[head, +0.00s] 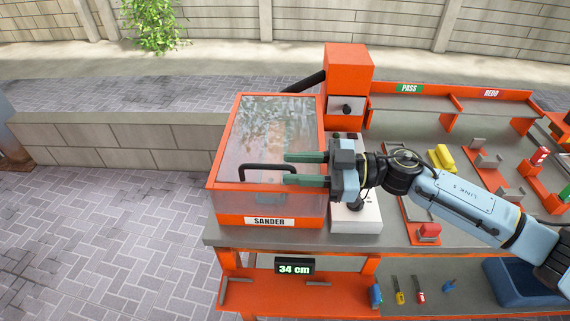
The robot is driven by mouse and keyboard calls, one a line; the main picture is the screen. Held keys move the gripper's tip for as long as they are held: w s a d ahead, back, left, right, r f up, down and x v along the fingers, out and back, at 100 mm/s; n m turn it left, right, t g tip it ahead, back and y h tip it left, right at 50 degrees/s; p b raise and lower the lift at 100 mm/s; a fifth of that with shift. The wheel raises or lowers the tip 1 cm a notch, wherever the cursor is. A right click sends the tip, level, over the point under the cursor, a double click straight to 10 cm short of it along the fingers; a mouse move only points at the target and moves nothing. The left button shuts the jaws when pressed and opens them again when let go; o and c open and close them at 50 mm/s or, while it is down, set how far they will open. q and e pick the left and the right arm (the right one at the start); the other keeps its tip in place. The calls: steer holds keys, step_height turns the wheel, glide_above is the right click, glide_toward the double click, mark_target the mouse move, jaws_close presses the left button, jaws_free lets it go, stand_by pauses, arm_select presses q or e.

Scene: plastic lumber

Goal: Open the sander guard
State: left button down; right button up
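The sander (272,221) is an orange-framed box with a clear guard (268,125) lying shut over its top. A black bar handle (262,166) runs along the guard's front side. My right gripper (303,169) comes in from the right over the sander's right edge. Its two green fingers are apart, one beyond and one nearer than the handle's right end. I cannot tell whether they touch the handle, as the fingers hide part of it. My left gripper is not in view.
A control box with a black knob (347,109) stands behind the sander. A pale panel (357,216) lies under my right gripper. Yellow and red parts sit on the bench at right. PASS and REDO trays (420,104) are at the back. Open paving lies left.

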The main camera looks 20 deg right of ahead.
steer(key=shift+x, duration=1.35)
jaws_close()
